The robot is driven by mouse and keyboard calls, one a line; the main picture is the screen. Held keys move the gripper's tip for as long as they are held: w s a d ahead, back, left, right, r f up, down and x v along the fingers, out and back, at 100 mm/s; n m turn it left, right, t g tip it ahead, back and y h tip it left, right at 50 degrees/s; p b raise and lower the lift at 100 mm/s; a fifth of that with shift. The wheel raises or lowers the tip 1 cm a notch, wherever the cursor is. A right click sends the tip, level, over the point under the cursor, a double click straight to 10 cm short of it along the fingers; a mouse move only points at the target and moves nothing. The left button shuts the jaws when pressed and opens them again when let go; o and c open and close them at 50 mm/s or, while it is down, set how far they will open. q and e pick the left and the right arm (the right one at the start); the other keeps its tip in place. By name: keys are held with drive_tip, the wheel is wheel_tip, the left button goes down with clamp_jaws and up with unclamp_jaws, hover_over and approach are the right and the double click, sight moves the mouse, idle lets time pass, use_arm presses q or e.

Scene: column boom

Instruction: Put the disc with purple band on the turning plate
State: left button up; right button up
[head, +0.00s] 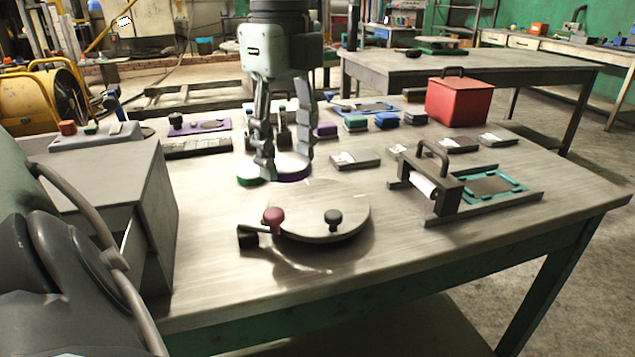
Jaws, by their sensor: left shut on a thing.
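The disc with the purple band (294,167) has a pale top and a purple rim. It is between the fingers of my left gripper (285,165), which is shut on it. Whether the disc touches the table or is slightly above it, I cannot tell. A disc with a green band (252,180) is just to its left, partly hidden by a finger. The turning plate (318,225) is a round grey plate nearer the front, with a dark red knob and a black knob; no disc is on it. My right gripper is not in view.
A grey cabinet (105,180) stands at the left. A frame with a white roll (425,185) and a teal-edged panel are at the right. A red box (458,100) and several small coloured blocks (386,120) are behind. The table's front right is clear.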

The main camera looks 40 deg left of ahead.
use_arm(q)
hover_over(317, 201)
wheel_tip(317, 201, down, 4)
drive_tip(key=shift+r, duration=0.25)
wheel_tip(317, 201, down, 4)
drive_tip(key=shift+b, duration=1.05)
drive_tip(key=shift+r, duration=0.1)
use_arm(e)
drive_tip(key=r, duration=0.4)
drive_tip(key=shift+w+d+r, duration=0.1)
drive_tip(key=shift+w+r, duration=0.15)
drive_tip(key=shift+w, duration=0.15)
use_arm(q)
drive_tip(key=o, duration=1.5)
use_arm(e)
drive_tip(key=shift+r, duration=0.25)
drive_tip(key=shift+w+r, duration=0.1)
